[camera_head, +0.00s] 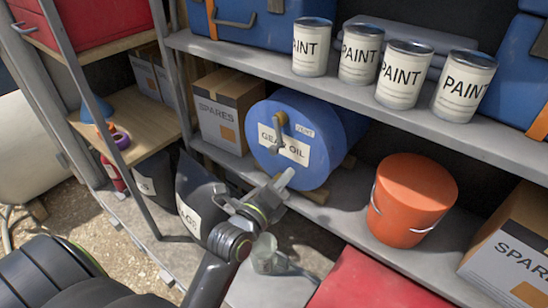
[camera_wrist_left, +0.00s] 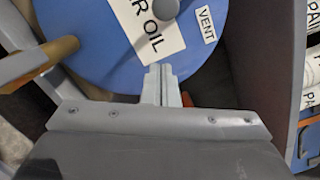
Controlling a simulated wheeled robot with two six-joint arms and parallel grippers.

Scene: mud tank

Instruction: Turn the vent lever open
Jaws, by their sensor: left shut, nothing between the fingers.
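The blue drum (camera_head: 325,128) lies on its side on the middle shelf, with a GEAR OIL label and a small VENT label (camera_head: 305,130) on its front. The vent lever (camera_head: 277,134) stands out from the drum face, with a brass-coloured part at the top and a grey arm hanging down. My left gripper (camera_head: 284,180) is shut and empty, below the lever and near the drum's lower front. My right gripper is not in view.
Several paint cans (camera_head: 401,75) stand on the shelf above. An orange bucket (camera_head: 408,198) stands right of the drum, and a SPARES box (camera_head: 222,105) left of it.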

